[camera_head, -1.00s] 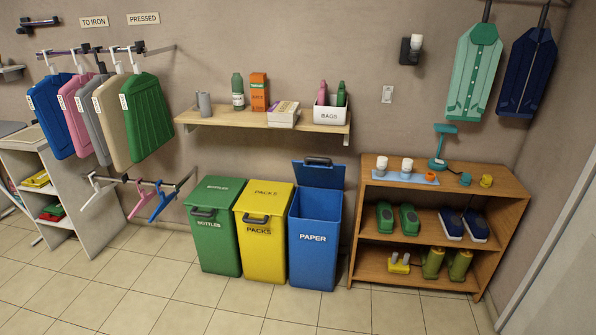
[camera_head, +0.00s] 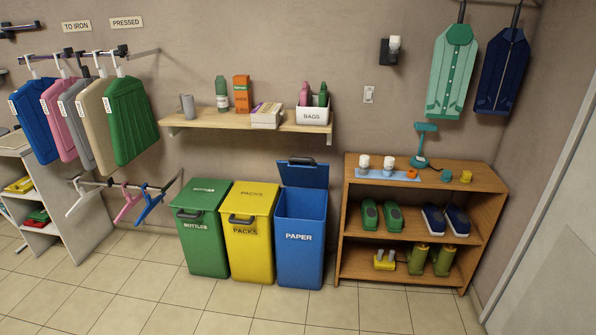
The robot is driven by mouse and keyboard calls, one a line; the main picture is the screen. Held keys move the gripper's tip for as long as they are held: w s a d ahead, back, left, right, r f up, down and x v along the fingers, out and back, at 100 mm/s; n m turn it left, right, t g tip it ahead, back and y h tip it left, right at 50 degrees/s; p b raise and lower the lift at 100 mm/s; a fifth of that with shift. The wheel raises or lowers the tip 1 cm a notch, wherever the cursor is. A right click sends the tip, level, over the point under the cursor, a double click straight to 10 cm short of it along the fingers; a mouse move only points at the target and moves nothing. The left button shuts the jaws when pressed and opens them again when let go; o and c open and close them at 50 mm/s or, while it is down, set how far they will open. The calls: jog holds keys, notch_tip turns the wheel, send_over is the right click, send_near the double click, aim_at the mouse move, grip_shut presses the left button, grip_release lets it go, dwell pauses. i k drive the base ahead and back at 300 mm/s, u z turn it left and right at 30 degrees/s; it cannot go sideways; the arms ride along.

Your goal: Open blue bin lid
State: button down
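The blue bin (camera_head: 299,257), labelled PAPER, stands on the tiled floor at the right end of a row of bins. Its lid (camera_head: 303,175) is raised and tilted up at the back, with a dark handle along its top edge. The open mouth of the bin shows below the lid. My gripper is not in view.
A yellow PACKS bin (camera_head: 252,262) and a green BOTTLES bin (camera_head: 206,250) stand left of it, lids shut. A wooden shelf unit (camera_head: 352,222) stands close on the right. A wall shelf (camera_head: 190,122) hangs above. The floor (camera_head: 150,290) in front is clear.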

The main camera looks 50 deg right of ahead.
aim_at(299, 171)
jog(key=z, duration=0.05)
jog(key=i, duration=1)
jog(key=u, duration=0.05)
